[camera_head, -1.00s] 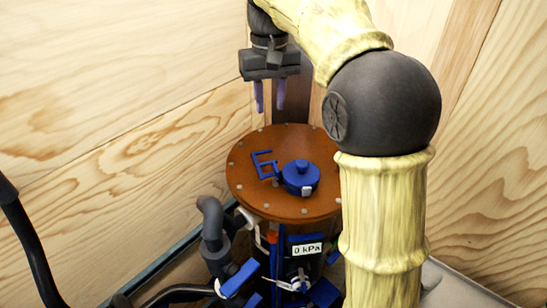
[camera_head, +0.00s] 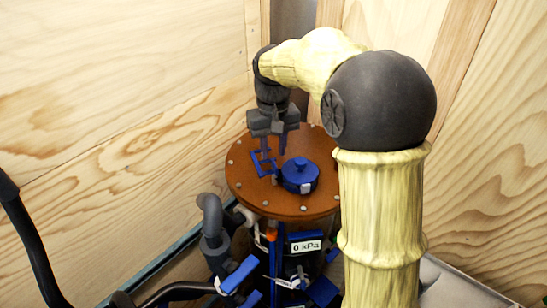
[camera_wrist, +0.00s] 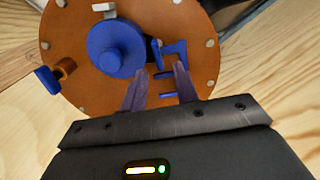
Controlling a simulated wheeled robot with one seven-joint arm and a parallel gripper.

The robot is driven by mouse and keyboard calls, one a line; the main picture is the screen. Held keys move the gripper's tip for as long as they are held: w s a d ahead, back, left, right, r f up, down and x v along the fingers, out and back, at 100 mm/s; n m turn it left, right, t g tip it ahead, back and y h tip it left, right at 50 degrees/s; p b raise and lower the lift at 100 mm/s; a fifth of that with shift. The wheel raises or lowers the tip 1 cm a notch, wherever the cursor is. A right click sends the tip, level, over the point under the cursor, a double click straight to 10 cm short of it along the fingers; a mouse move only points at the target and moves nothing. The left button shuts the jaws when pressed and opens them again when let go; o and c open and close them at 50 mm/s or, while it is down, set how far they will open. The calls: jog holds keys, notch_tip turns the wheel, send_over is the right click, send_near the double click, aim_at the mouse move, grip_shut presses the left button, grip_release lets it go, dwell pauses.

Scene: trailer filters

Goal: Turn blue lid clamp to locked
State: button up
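The blue lid clamp appears to be the angular blue bracket (camera_head: 262,164) on the round brown lid (camera_head: 248,194), left of a blue round cap (camera_head: 299,176). In the wrist view the bracket (camera_wrist: 176,49) shows to the right of the cap (camera_wrist: 115,48), with short blue bars below it. My gripper (camera_head: 273,150) is just above the bracket, fingers pointing down. In the wrist view its two fingers (camera_wrist: 159,84) are spread apart with nothing gripped between them. The bracket lies close by the right fingertip; I cannot tell whether they touch.
Below the lid are a "0 kPa" display (camera_head: 306,246), a blue handle (camera_head: 238,275) and a grey hose elbow (camera_head: 210,215). Plywood walls (camera_head: 120,100) close in behind and on both sides. In the wrist view another blue handle (camera_wrist: 48,80) sticks out at the lid's left rim.

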aim_at(274, 162)
jog(key=shift+w+f, duration=0.1)
jog(key=shift+f, duration=1.9)
jog(key=shift+d, duration=0.1)
grip_shut()
